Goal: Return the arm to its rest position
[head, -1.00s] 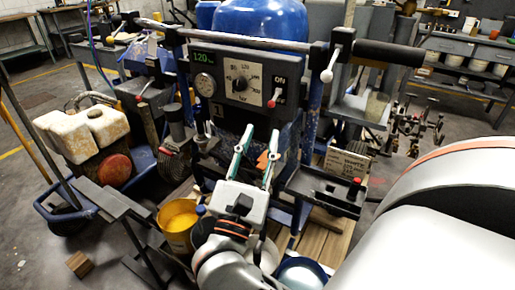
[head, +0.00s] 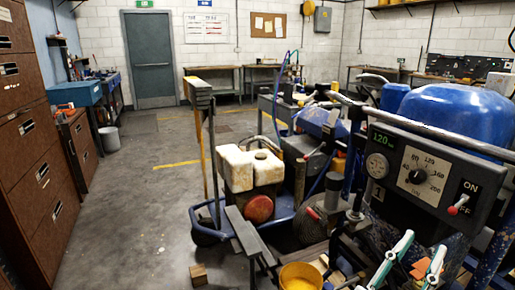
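My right gripper (head: 422,246) shows at the bottom right of the head view, cut off by the lower edge. Its two white and teal fingers are apart, and I see nothing held between them. An orange piece shows between the fingers; I cannot tell what it belongs to. The fingertips are just below the control panel (head: 385,205) of the line striper in the picture; I cannot tell whether they touch it. The panel has a round dial, a gauge, a display reading 120 and a red-tipped ON/OFF switch (head: 458,205). My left gripper is out of view.
A blue tank (head: 450,115) tops the striper. A white engine block (head: 235,165), a yellow paint bucket (head: 290,270) and a wooden block (head: 198,274) are left of the panel. Brown cabinets (head: 25,130) line the left. Open concrete floor (head: 140,210) lies between.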

